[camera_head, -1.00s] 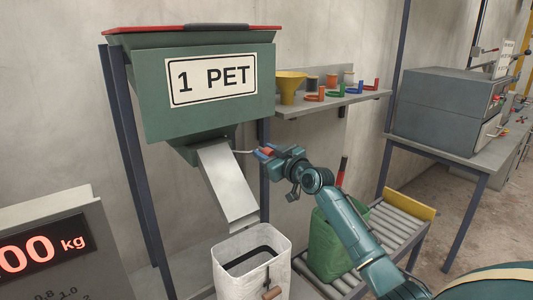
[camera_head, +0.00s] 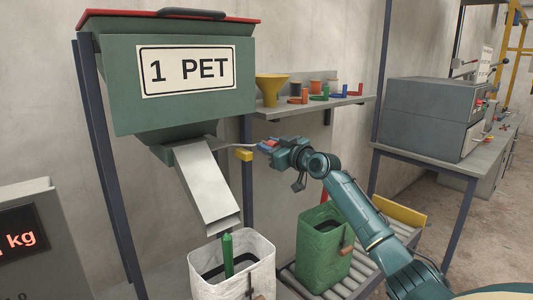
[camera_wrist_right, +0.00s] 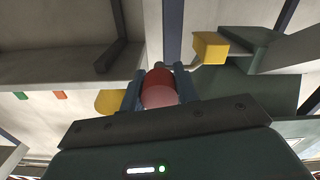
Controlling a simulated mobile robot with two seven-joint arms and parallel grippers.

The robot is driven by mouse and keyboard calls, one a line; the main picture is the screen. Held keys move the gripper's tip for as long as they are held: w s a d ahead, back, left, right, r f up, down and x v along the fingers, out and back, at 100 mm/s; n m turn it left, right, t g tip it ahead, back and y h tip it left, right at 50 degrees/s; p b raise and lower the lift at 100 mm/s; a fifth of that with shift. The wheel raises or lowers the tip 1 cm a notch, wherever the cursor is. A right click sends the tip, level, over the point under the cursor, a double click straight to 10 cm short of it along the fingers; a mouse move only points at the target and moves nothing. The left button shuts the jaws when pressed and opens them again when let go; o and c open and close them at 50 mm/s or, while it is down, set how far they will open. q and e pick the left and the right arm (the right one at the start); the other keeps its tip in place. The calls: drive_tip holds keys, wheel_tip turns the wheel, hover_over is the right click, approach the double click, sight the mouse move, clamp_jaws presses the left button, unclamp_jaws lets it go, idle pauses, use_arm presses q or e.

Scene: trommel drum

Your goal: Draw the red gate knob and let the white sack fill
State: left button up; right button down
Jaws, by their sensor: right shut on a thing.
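The red gate knob (camera_wrist_right: 158,88) sits between the blue fingers of my right gripper (camera_head: 264,147), which is shut on it. A thin rod (camera_head: 238,144) runs from the knob to the mouth of the green hopper (camera_head: 195,85) marked "1 PET". The white sack (camera_head: 232,283) stands open below the grey chute (camera_head: 207,185). A green piece (camera_head: 227,254) stands upright at the sack's mouth, under the chute's lip. The sack's lower part is cut off by the frame. My left gripper is not in view.
A yellow block (camera_head: 243,155) is just below the rod. A green sack (camera_head: 323,250) stands on the roller conveyor (camera_head: 362,262), below my right arm. A shelf (camera_head: 315,107) holds a yellow funnel (camera_head: 272,90) and small coloured items. A scale display (camera_head: 20,240) is partly cut off at left.

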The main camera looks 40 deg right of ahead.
drive_tip(key=c, duration=1.1)
unclamp_jaws()
drive_tip(key=shift+o, duration=0.2)
drive_tip(key=shift+s, duration=0.1)
drive_tip(key=shift+s+f, duration=0.15)
drive_tip(key=shift+s, duration=0.1)
drive_tip(key=s+b, duration=0.2)
drive_tip(key=s, duration=1)
drive_tip(key=shift+s+d+r+b, duration=0.25)
drive_tip(key=shift+d+b, duration=0.1)
drive_tip(key=shift+d, duration=0.1)
